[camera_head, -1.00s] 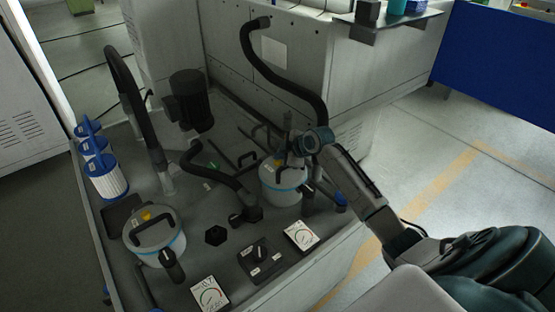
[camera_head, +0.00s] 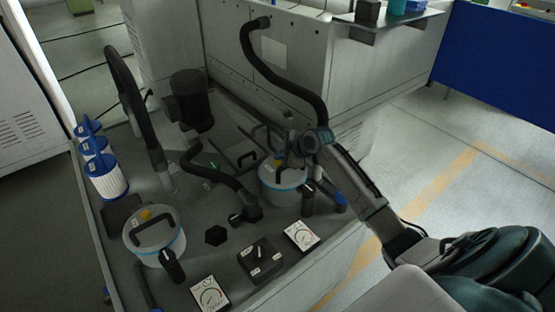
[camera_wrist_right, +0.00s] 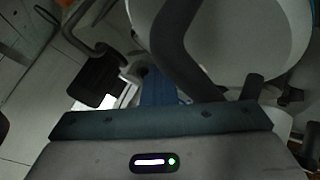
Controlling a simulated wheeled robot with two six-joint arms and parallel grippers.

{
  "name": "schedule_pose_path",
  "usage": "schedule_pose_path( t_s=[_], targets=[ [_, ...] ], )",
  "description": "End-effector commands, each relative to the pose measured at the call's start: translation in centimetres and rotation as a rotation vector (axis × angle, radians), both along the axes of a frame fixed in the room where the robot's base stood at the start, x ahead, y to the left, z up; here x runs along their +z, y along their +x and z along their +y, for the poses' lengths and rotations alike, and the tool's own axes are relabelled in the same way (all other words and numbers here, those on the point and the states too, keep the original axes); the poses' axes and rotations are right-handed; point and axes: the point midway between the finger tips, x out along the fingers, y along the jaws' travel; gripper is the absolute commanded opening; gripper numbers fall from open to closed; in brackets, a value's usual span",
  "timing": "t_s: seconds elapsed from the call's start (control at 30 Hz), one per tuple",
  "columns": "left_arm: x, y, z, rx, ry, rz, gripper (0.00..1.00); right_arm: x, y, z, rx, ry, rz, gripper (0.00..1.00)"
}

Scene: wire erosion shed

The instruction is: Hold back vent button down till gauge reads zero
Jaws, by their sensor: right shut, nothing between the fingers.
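The back filter pot (camera_head: 284,188) is a pale grey canister with a blue band, standing at the back right of the bench. A small yellow vent button (camera_head: 279,162) shows on its lid, partly hidden by my right gripper (camera_head: 283,156). That gripper is shut and empty, low over the lid beside the button; I cannot tell whether it touches it. In the right wrist view the pale lid (camera_wrist_right: 240,45) and dark handle (camera_wrist_right: 172,55) are very close; the button is not clear. The back gauge (camera_head: 301,236) has a white face; its reading is too small to tell. My left gripper is out of view.
A front pot (camera_head: 157,246) with its own yellow button stands at the left, near a second gauge (camera_head: 209,296). A switch box (camera_head: 262,262) sits between the gauges. Black hoses (camera_head: 290,80) arch over the bench. Blue-capped white filters (camera_head: 108,182) stand at left.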

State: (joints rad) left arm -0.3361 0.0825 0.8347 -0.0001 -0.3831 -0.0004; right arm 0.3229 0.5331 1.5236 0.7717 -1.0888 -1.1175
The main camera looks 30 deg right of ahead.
Motion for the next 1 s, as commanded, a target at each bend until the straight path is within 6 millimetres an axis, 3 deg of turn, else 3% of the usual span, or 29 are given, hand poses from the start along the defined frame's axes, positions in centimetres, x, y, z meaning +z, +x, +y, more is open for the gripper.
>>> schedule_pose_path(
  t_s=[0.57,1.0],
  targets=[
    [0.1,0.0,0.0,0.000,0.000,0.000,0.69,0.0,-0.1,0.0,-0.001,0.000,0.003,0.00],
    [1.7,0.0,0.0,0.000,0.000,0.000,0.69,1.9,0.0,0.0,0.000,0.000,0.001,0.00]
  ],
)
